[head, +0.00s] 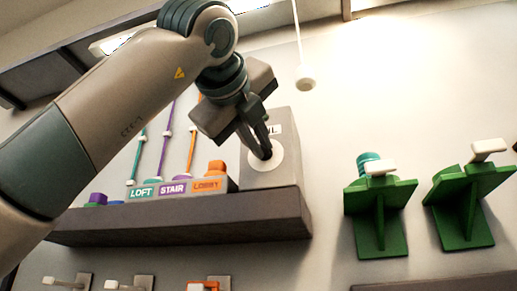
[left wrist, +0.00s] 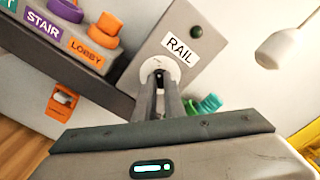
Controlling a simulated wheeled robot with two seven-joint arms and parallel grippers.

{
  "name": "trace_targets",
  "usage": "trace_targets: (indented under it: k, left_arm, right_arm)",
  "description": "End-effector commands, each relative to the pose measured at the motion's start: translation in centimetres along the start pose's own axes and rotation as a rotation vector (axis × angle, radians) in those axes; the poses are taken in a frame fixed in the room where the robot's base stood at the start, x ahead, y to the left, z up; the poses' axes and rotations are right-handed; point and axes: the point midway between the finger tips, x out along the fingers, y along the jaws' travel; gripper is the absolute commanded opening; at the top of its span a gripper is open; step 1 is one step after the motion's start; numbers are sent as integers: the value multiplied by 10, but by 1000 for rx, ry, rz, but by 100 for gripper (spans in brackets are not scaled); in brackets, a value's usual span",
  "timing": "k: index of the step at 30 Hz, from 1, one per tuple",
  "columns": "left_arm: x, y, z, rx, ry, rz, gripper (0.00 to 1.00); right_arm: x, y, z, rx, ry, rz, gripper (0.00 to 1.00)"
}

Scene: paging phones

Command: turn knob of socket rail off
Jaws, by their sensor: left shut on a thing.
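The socket rail box (head: 285,143) is a grey box on the right end of a dark shelf. In the left wrist view its face (left wrist: 207,31) carries a white RAIL label (left wrist: 181,49) and a dark green round lamp (left wrist: 197,31). A white round dial plate (head: 268,157) sits on its front. My left gripper (head: 266,152) reaches the dial, with its fingers shut on the small dark knob (left wrist: 158,73) at the middle. The fingers hide most of the knob, so its angle cannot be told. My right gripper is not in view.
Left of the box, a panel labelled LOFT, STAIR and LOBBY (head: 206,186) bears coloured knobs. A white pull (head: 306,84) hangs on a cord to the right. Green brackets (head: 380,213) stand out from the wall further right. Small switches sit below the shelf (head: 180,220).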

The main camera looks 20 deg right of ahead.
Motion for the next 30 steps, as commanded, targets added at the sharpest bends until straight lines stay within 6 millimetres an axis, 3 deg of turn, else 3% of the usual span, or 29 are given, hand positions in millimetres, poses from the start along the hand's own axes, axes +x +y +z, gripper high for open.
trace_targets:
  k: [1, 3, 4, 19, 26, 30]
  left_arm:
    - [-1, -1, 2, -3, -4, -3, 0]
    - [-1, -1, 2, -3, -3, -2, 24]
    - [-1, -1, 2, -2, -3, -2, 28]
    - [-8, 0, 1, -1, -2, -2, 28]
    - [-38, 0, 0, 1, -4, -3, 28]
    - [-64, 1, 0, 2, -5, -3, 28]
  right_arm:
    - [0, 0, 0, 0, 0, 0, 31]
    - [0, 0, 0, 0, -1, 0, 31]
    - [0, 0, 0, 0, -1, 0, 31]
    - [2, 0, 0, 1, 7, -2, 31]
    - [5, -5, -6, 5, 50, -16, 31]
    - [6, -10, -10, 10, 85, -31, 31]
